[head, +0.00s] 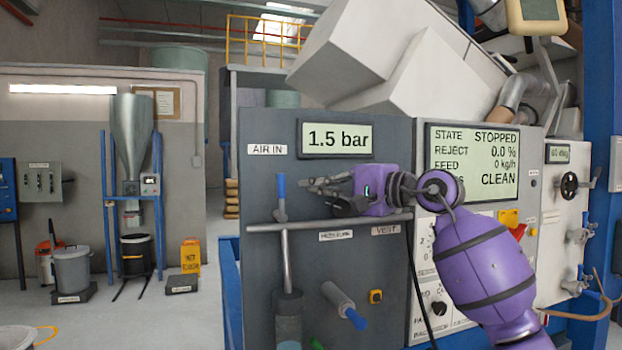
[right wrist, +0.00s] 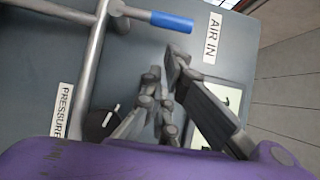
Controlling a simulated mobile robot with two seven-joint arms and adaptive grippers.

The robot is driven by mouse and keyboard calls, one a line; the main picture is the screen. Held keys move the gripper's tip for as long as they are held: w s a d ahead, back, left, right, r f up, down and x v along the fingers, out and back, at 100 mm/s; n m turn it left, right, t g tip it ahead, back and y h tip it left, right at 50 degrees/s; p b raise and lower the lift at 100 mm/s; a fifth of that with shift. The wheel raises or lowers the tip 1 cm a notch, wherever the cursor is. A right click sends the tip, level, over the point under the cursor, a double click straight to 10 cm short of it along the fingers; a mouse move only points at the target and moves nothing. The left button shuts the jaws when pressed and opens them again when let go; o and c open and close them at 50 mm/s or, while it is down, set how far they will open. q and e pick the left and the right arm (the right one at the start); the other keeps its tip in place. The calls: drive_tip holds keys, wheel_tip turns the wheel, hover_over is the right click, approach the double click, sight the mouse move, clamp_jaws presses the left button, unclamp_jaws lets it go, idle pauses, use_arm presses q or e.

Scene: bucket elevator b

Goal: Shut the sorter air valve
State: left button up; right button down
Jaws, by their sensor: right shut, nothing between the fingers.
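The air valve's lever with a blue grip (head: 281,184) stands upright, in line with the vertical grey pipe (head: 285,262) below the AIR IN label (head: 267,149). Its blue grip also shows at the top of the right wrist view (right wrist: 172,21). The display (head: 337,139) reads 1.5 bar. My right gripper (head: 310,186) is shut and empty, just right of the blue grip in the head view. In the right wrist view its fingers (right wrist: 166,75) are apart from the grip, with a visible gap. My left gripper is not in view.
A horizontal pipe (head: 330,223) crosses the panel below my right gripper. A black knob (right wrist: 103,122) sits close to the fingers. The screen (head: 480,150) reads STOPPED.

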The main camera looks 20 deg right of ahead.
sight(279, 194)
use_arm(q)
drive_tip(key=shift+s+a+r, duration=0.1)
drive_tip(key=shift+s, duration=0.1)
use_arm(e)
drive_tip(key=shift+w+a, duration=0.1)
drive_tip(key=shift+a, duration=0.95)
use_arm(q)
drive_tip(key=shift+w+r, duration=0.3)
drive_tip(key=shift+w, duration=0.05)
use_arm(e)
drive_tip(key=shift+r, duration=0.1)
use_arm(q)
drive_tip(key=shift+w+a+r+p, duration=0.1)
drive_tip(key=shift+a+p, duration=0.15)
drive_tip(key=shift+p, duration=0.1)
use_arm(e)
drive_tip(key=shift+a+r+n, duration=0.15)
drive_tip(key=shift+a+n, duration=0.05)
drive_tip(key=shift+n, duration=0.1)
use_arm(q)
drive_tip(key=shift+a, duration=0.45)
use_arm(e)
drive_tip(key=shift+a+r+h, duration=0.1)
drive_tip(key=shift+a+h, duration=0.05)
drive_tip(key=shift+h, duration=0.25)
